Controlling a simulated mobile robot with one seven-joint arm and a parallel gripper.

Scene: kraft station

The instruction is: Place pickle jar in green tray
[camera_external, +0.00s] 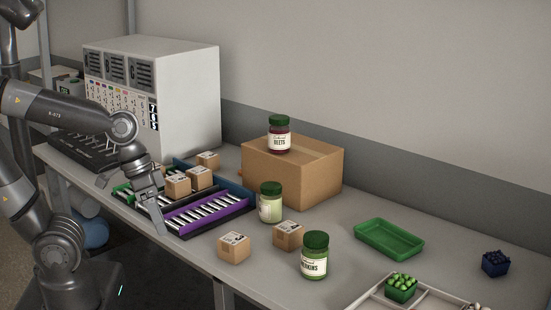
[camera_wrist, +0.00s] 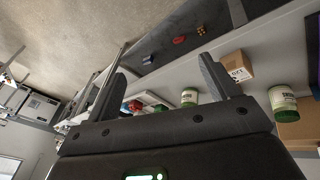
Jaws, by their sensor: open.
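A jar with a dark green lid, green contents and a label ending in "KINS" (camera_external: 314,262) stands upright on the table, front centre; it looks like the pickle jar. A paler green-lidded jar (camera_external: 270,208) stands behind it to the left. The empty green tray (camera_external: 388,239) lies flat to the right of both jars. My gripper (camera_external: 132,207) is open and empty at the table's left front edge, well left of the jars. In the wrist view its fingers (camera_wrist: 163,65) are spread wide, with two jars (camera_wrist: 189,99) (camera_wrist: 281,97) beyond them; I cannot tell which is which.
A beets jar (camera_external: 279,137) stands on a large cardboard box (camera_external: 315,177). Small boxes (camera_external: 234,247) (camera_external: 288,235) sit near the jars. A purple rack (camera_external: 208,212) is beside my gripper. A white divided tray (camera_external: 432,300) and a blue container (camera_external: 495,264) are at right.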

